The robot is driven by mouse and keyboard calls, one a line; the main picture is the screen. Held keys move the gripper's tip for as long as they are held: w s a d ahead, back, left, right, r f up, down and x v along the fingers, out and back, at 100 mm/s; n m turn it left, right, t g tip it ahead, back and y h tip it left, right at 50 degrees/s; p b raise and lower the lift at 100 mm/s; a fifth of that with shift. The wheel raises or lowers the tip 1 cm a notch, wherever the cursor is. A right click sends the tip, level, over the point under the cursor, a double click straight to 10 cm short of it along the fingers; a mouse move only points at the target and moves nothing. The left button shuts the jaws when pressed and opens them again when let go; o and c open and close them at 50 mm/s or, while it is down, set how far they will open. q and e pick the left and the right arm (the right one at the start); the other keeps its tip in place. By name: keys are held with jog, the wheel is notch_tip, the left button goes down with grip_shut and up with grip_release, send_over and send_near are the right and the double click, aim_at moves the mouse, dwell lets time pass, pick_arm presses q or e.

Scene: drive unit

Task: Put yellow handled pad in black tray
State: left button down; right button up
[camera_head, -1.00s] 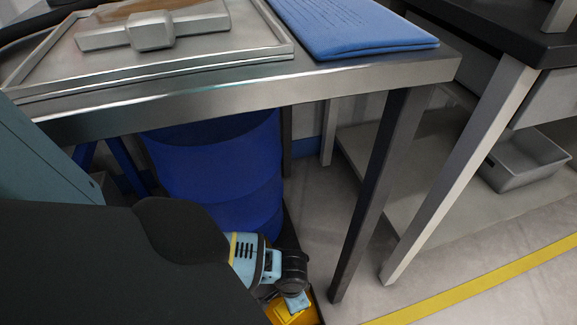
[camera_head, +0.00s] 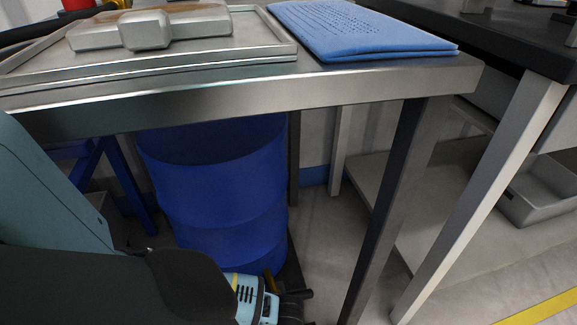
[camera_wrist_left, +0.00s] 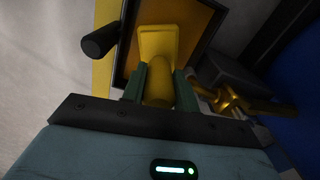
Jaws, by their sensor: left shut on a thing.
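The yellow handled pad (camera_wrist_left: 158,42) shows in the left wrist view, with its rounded yellow handle (camera_wrist_left: 158,88) between my left gripper's fingers (camera_wrist_left: 158,92). The gripper is shut on the handle. Behind the pad is a dark-rimmed flat thing with an orange-brown inside (camera_wrist_left: 190,28); I cannot tell if it is the black tray, or whether the pad touches it. In the head view my left wrist (camera_head: 255,298) is low at the bottom edge, below the table, and its fingers are out of view. My right gripper is not in view.
A steel table (camera_head: 240,100) stands above my left arm, with a metal tray (camera_head: 270,52) and a blue folded mat (camera_head: 365,30) on it. A blue drum (camera_head: 220,190) and a dark table leg (camera_head: 390,200) are beneath. A grey bin (camera_head: 540,195) sits at right.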

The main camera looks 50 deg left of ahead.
pick_arm(q)
jog(key=shift+f+b, duration=0.95)
jog(key=shift+f, duration=0.75)
jog(key=shift+f, duration=0.2)
jog(key=c, duration=1.1)
grip_release()
jog(key=shift+r, duration=0.1)
notch_tip(320, 180, up, 12)
jog(key=p, duration=0.6)
jog(key=shift+r+p, duration=0.1)
jog(key=shift+p, duration=0.2)
